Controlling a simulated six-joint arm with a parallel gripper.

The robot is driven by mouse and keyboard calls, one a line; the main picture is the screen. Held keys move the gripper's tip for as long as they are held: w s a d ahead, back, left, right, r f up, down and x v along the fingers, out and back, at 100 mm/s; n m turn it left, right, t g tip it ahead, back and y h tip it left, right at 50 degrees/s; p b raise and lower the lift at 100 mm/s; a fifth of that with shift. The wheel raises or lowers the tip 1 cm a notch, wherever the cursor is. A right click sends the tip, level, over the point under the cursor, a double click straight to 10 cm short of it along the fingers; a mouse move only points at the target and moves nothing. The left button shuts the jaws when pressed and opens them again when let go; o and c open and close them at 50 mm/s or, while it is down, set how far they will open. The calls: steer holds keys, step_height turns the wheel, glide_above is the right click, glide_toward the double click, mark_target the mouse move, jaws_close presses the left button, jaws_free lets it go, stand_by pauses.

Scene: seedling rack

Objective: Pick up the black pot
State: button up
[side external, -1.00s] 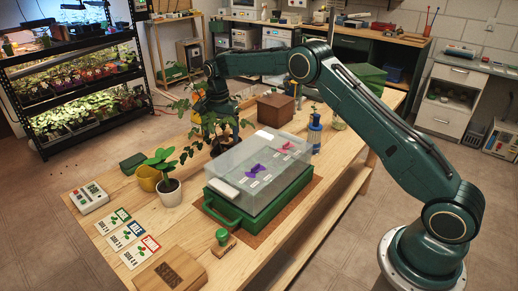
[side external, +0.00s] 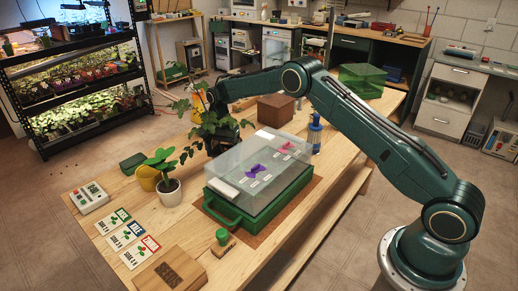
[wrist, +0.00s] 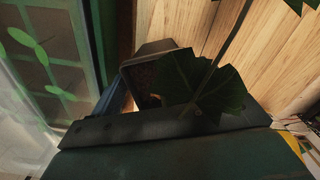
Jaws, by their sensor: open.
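The black pot (side external: 218,149) stands on the bench behind the clear-lidded green propagator, holding a leafy plant (side external: 207,118). Leaves and my gripper hide much of it. My gripper (side external: 223,136) is down among the stems at the pot, open. In the wrist view, the pot's dark rim and soil (wrist: 143,76) show beyond a dark part of my gripper, partly covered by a large leaf (wrist: 205,86). I cannot tell whether the fingers touch the pot.
The propagator (side external: 262,165) stands close in front of the pot. A brown box (side external: 276,107) and a blue bottle (side external: 315,138) are to the right.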

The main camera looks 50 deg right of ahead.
steer(key=shift+f, duration=1.6)
steer(key=c, duration=1.1)
steer(key=shift+r, duration=0.1)
step_height(320, 180, up, 20)
steer(key=shift+f, duration=0.1)
steer(key=shift+s, duration=0.1)
